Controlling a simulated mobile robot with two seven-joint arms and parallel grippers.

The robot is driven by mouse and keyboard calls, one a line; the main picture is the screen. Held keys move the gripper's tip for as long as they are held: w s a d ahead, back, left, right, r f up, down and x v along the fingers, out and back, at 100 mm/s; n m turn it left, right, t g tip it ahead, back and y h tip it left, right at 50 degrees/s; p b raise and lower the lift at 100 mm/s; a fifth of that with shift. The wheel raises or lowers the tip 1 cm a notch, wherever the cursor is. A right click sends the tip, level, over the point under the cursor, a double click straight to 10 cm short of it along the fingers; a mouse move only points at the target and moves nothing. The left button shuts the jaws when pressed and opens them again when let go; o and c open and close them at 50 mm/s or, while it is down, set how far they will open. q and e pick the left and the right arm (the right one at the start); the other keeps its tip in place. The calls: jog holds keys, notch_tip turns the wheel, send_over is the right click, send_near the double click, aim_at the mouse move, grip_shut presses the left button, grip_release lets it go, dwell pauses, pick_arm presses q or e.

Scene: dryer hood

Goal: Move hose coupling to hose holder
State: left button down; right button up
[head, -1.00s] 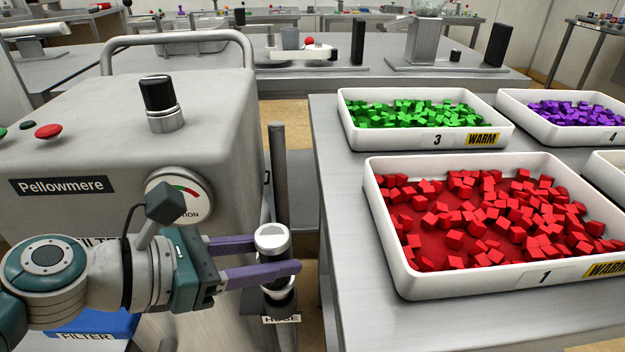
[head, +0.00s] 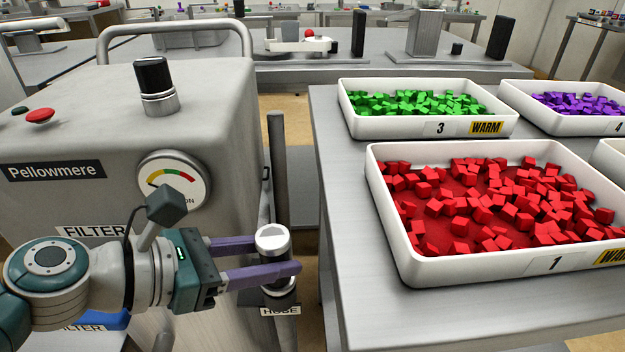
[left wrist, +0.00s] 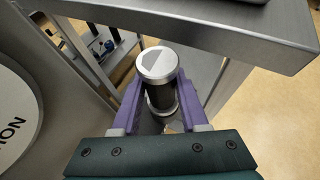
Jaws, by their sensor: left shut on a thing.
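The hose coupling (head: 273,241) is a dark cylinder with a silver cap, upright at the right side of the Pellowmere machine. My left gripper (head: 275,258) is shut on it, with one purple finger on each side. In the left wrist view the coupling (left wrist: 160,80) stands between the purple fingers, its cap facing the camera. A holder with a HOSE label (head: 280,311) is just below the coupling; the gripper and coupling hide much of it, and I cannot tell whether the coupling rests in it. My right gripper is not in view.
The machine (head: 200,110) with its gauge (head: 172,182) is close on the left, and a dark post (head: 277,160) stands behind the coupling. A table (head: 350,300) on the right bears trays of red (head: 385,220), green (head: 350,122) and purple cubes.

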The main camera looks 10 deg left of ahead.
pick_arm(q)
jog(key=shift+f, duration=0.4)
jog(key=shift+c, duration=1.8)
grip_release()
jog(key=shift+s+r, duration=0.1)
jog(key=shift+s+a+r, duration=0.15)
jog(key=shift+s+a, duration=0.05)
jog(key=shift+a, duration=0.05)
jog(key=p+v, duration=0.2)
jog(key=v, duration=0.7)
jog(key=shift+s, duration=0.1)
